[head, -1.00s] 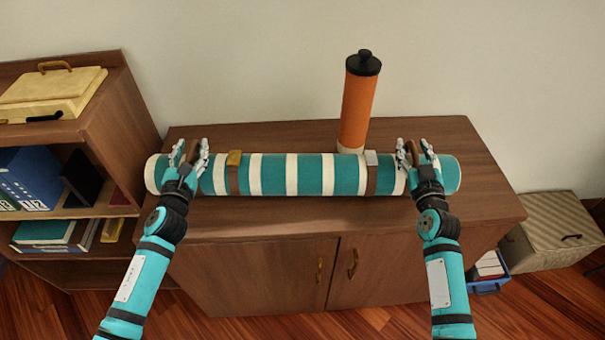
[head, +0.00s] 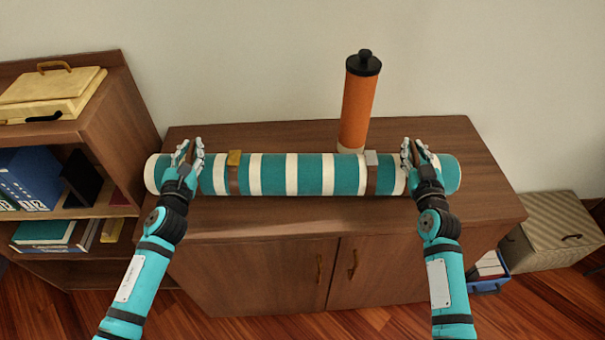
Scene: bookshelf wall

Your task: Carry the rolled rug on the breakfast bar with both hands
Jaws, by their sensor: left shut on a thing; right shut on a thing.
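The rolled rug (head: 305,174), striped teal and white with two brown straps, lies lengthwise along the front part of the brown wooden cabinet top (head: 270,134). One strap has a gold buckle, the other a silver one. My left gripper (head: 187,154) is shut on the rug near its left end. My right gripper (head: 417,154) is shut on the rug near its right end. The hands hide small parts of the rug. The rug looks level and appears to rest on the top or very close to it; I cannot tell exactly which.
An orange cylinder with a black lid (head: 359,100) stands just behind the rug, right of centre. A bookshelf (head: 120,110) with binders and a cream case (head: 55,92) adjoins at left. A woven box (head: 555,232) and a blue bin (head: 490,285) are on the floor at right.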

